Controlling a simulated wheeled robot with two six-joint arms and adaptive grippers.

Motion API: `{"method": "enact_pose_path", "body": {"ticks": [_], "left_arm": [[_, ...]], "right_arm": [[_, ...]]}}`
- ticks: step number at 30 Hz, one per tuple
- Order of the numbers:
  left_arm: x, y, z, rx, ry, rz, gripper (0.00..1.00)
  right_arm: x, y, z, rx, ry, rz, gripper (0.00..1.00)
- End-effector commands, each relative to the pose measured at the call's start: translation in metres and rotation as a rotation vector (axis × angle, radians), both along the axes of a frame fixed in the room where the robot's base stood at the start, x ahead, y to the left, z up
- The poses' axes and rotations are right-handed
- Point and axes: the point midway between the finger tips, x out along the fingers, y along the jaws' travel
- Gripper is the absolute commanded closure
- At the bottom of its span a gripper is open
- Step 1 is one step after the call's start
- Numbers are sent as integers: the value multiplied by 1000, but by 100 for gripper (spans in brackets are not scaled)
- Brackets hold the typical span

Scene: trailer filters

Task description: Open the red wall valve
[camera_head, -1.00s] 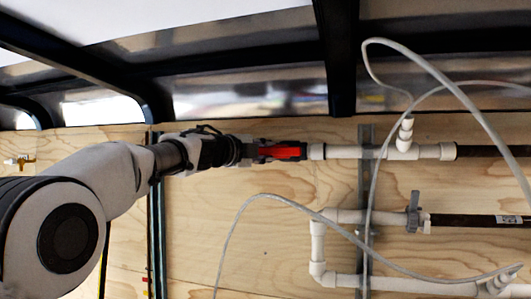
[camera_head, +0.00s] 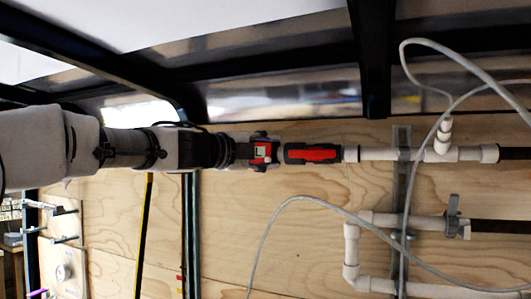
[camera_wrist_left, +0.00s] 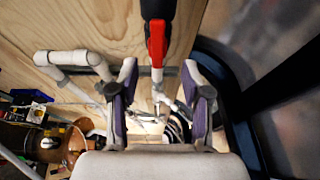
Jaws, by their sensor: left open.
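The red wall valve (camera_head: 313,154) is a red handle on a dark body, in line with a white pipe on the plywood wall. My left gripper (camera_head: 272,151) is just left of the valve in the head view, with its arm coming in level from the left. In the left wrist view, its two purple-padded fingers (camera_wrist_left: 160,72) are spread apart with nothing held between them. The red handle (camera_wrist_left: 156,42) lies ahead, centred between the fingers and apart from both. The right gripper is out of view.
White pipes (camera_head: 351,250) run over the plywood wall (camera_head: 230,225) on the right, with a grey valve (camera_head: 453,215) below. A loose pale hose (camera_head: 272,226) loops in front of them. A black frame beam (camera_head: 369,60) comes down close above the red valve.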

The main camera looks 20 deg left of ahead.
Motion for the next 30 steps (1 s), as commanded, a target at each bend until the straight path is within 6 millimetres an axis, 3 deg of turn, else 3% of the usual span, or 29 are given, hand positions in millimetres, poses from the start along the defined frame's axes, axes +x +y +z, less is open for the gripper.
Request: {"method": "enact_pose_path", "body": {"ticks": [4, 16, 19, 20, 23, 27, 30], "left_arm": [[-11, 5, -1, 0, 1, -1, 52], [-11, 5, -1, 1, 2, 0, 52], [-5, 3, -19, -16, 29, -5, 52], [-2, 1, -30, -30, 48, -7, 52], [16, -7, -92, -106, 152, -18, 52], [38, -22, -217, -270, 365, -15, 52], [42, -30, -309, -396, 521, 14, 52]], "right_arm": [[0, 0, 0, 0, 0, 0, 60], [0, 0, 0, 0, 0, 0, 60], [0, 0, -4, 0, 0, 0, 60], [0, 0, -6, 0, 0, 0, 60], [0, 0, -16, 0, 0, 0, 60], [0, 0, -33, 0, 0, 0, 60], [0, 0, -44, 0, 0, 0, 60]]}}
